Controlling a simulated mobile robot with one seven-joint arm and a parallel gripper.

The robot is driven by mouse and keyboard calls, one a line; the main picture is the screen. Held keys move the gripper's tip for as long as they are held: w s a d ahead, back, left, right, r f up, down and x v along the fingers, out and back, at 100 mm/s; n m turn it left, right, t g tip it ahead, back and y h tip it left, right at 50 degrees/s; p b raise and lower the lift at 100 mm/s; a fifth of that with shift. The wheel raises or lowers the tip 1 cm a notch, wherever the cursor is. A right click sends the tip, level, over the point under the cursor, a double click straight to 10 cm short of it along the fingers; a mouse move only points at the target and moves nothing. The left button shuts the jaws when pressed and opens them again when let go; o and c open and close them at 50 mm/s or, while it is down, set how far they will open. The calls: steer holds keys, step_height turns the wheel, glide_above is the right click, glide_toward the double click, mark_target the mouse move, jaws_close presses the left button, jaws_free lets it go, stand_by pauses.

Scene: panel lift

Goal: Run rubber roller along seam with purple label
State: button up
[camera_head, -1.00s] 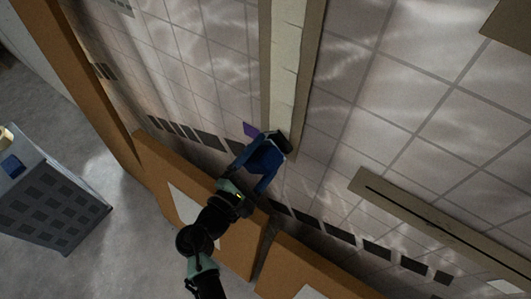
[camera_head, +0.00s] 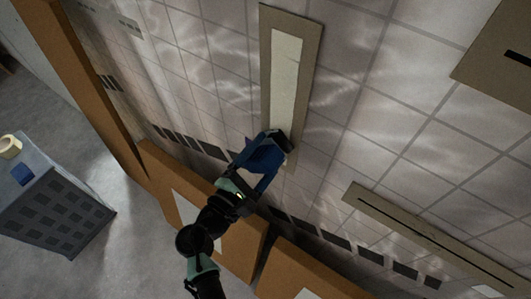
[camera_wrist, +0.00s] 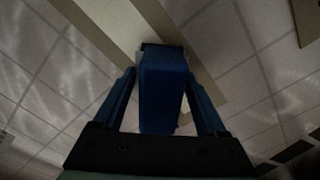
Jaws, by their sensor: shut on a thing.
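My gripper (camera_head: 256,172) is shut on the rubber roller (camera_head: 267,153), which has a blue body and a dark end. In the wrist view the roller (camera_wrist: 163,88) sits between the two blue fingers of my gripper (camera_wrist: 162,100). The roller's dark end lies over the lower part of a pale seam strip (camera_head: 285,70) with a tan border on the tiled panel. The strip also shows in the wrist view (camera_wrist: 115,22). I cannot tell if the roller touches it.
Another tan strip with a dark slot (camera_head: 425,235) is at the right, and a tan plate (camera_head: 500,62) at the upper right. Orange-brown boards (camera_head: 215,222) edge the panel below. A grey cabinet (camera_head: 62,205) with a tape roll (camera_head: 9,146) and a blue block (camera_head: 22,175) stands left.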

steer(key=shift+r+p, duration=8.75)
steer(key=shift+r, duration=1.8)
step_height(320, 180, up, 5)
glide_above(271, 140)
steer(key=s, duration=0.1)
steer(key=shift+a+r, duration=0.1)
steer(key=shift+a, duration=0.3)
steer(key=shift+a+f+b, duration=0.1)
steer(key=shift+f+b, duration=1.25)
steer(key=shift+f, duration=0.65)
steer(key=shift+f+b, duration=7.6)
steer(key=shift+f, duration=1.45)
